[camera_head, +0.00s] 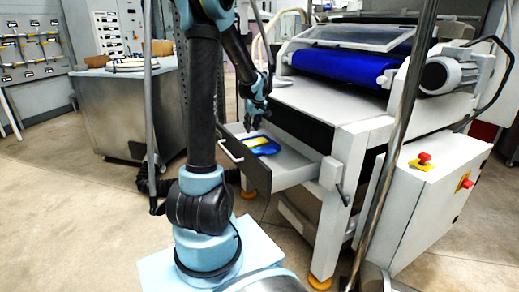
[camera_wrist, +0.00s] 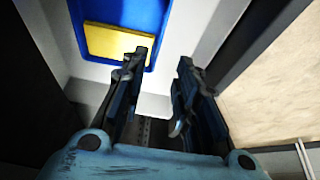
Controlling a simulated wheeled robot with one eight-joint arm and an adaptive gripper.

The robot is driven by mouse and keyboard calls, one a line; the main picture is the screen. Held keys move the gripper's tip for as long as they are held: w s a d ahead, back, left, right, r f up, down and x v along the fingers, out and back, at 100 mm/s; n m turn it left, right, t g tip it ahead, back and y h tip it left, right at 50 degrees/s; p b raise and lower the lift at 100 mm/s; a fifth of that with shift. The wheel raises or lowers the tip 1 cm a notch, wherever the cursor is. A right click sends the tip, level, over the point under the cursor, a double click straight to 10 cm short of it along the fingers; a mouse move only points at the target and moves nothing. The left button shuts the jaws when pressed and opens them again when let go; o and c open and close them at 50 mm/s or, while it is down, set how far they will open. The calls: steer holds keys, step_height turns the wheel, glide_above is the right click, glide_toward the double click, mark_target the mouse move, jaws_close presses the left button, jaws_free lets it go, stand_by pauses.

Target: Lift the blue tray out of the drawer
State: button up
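The blue tray (camera_head: 262,149) lies inside the open drawer (camera_head: 296,168) of the roller sheeter. A yellow block-like thing (camera_wrist: 112,42) lies in the tray. In the wrist view the blue tray (camera_wrist: 152,18) is at the top, ahead of the fingers, with its far part out of frame. My gripper (camera_wrist: 165,75) is open and empty, with a clear gap between its fingers. It also shows small in the head view (camera_head: 252,128), above the drawer by the tray. Whether a finger touches the tray cannot be told.
The drawer front with its white handle (camera_head: 230,151) stands to the left of the tray. The sheeter's table (camera_head: 330,100) with a blue roller (camera_head: 343,66) is above and to the right. A steel cabinet (camera_head: 125,112) stands at left. Open floor lies in front.

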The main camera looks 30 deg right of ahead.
steer(key=shift+x, duration=7.15)
steer(key=shift+s+a+f, duration=0.1)
steer(key=shift+s, duration=0.05)
jaws_close()
